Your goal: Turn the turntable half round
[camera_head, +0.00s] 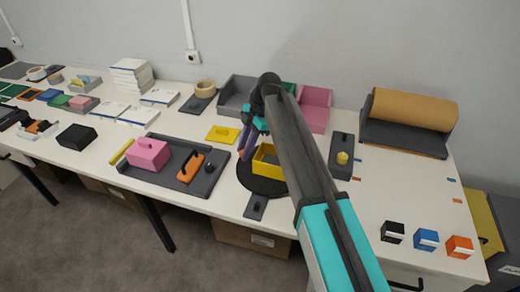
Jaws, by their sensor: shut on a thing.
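The turntable is a dark round disc (260,186) near the front edge of the table, left of my forearm. A yellow open-topped box (266,163) stands on it, partly hidden behind my arm. My gripper (246,148) reaches down at the back left of the disc, left of the yellow box. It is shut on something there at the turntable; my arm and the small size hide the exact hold. Slim purple-grey parts show at the gripper, just above the disc's rim.
A dark tray (207,181) with a pink box (148,153) and an orange-handled item (190,167) lies close to the left. A small dark plate (255,207) lies in front. Grey (235,95) and pink bins (315,106) stand behind.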

